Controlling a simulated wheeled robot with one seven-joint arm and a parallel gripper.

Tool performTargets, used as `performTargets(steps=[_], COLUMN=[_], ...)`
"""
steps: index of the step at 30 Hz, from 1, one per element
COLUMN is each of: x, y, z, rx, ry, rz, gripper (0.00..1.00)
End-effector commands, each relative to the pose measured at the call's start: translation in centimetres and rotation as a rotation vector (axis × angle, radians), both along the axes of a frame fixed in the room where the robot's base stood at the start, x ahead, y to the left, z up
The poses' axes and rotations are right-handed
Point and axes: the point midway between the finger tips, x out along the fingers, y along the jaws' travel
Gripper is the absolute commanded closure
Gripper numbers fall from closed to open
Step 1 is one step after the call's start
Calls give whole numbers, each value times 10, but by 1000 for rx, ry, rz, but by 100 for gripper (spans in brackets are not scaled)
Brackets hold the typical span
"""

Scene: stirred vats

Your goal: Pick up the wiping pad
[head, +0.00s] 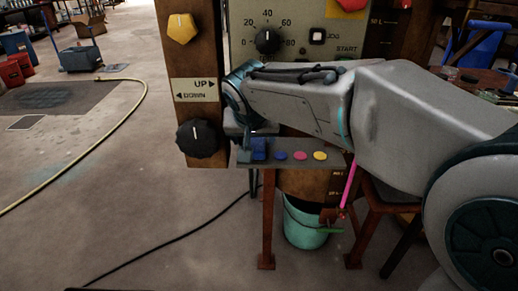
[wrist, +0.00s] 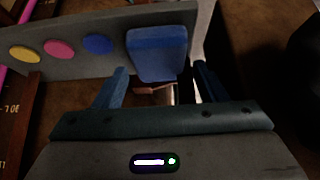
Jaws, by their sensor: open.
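The wiping pad appears to be the blue block (wrist: 157,52) at the end of a narrow grey ledge in the wrist view. In the head view it shows as a small blue patch (head: 260,150), partly hidden by my gripper. My gripper (wrist: 160,68) is open in the wrist view, with one blue finger on each side of the pad's near edge. A dark gap shows between the fingers below the pad. I cannot tell whether either finger touches it. In the head view my gripper (head: 248,147) is at the ledge's left end.
The grey ledge (head: 340,158) carries blue, pink and yellow discs beside the pad. A control panel (head: 270,60) with dark knobs stands behind it, close to my arm. A teal bucket (head: 305,230) stands below. A yellow hose (head: 95,150) crosses the open floor at left.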

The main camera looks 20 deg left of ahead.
Motion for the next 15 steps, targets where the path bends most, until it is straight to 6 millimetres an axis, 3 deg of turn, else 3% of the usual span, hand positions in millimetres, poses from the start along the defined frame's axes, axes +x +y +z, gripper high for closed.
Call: performTargets(steps=[3,10,11,14,15], x=[9,11,11,11,11], y=[2,2,2,1,1], z=[-16,-16,-16,-16,-16], rx=[-1,0,0,0,0], ry=[1,-1,-1,-1,-1], rz=[-1,-1,-1,-2,-3], gripper=[35,35,37,65,68])
